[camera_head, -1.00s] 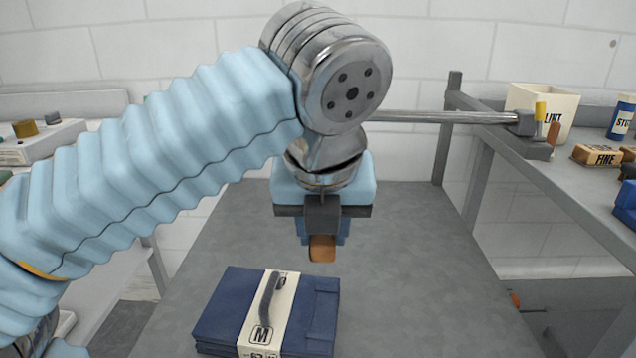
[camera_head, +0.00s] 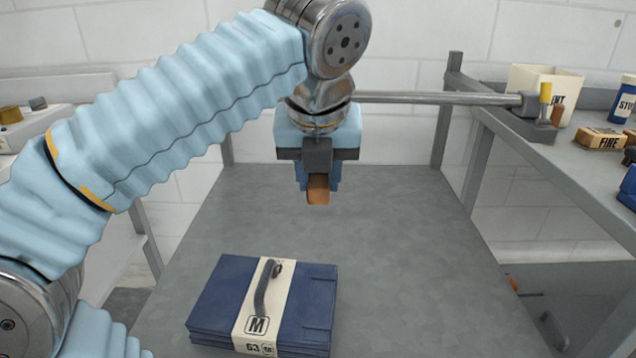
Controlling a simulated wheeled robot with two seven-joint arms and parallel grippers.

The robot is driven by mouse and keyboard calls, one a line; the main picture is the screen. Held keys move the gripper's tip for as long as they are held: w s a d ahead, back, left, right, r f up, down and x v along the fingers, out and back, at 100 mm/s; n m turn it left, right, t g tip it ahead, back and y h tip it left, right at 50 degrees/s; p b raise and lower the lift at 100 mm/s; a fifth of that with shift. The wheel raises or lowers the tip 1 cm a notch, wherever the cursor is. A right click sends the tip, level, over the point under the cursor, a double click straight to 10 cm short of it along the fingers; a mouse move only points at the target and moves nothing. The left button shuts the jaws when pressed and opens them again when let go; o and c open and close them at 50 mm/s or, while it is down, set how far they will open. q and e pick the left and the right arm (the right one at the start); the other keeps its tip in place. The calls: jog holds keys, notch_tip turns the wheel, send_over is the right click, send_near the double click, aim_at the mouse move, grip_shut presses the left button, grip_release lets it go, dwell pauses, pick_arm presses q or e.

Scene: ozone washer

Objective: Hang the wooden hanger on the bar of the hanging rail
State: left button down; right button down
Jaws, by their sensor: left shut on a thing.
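My left gripper (camera_head: 318,172) points down over the grey table and is shut on a small brown wooden piece, which I take to be part of the wooden hanger (camera_head: 318,192). Only this short end shows below the fingers; the rest is hidden behind the gripper. The metal bar of the hanging rail (camera_head: 440,98) runs level behind my left wrist to a bracket (camera_head: 530,108) on the right shelf. The gripper hangs lower in the picture than the bar. Whether hanger and bar touch cannot be seen. My right gripper is not in view.
The right shelf holds a white bin (camera_head: 530,78), a brown block (camera_head: 601,139) and a blue bottle (camera_head: 622,100). The middle of the table is clear.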

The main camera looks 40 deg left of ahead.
pick_arm(q)
jog(key=shift+w+a, duration=0.3)
jog(key=shift+w, duration=0.05)
jog(key=shift+w+a+f+b, duration=0.15)
jog(key=shift+w+f+b, duration=0.05)
jog(key=shift+f+b, duration=0.9)
jog(key=shift+f, duration=0.35)
jog(key=c, duration=0.7)
grip_release()
jog(key=shift+c, duration=0.2)
jog(key=shift+s+r, duration=0.1)
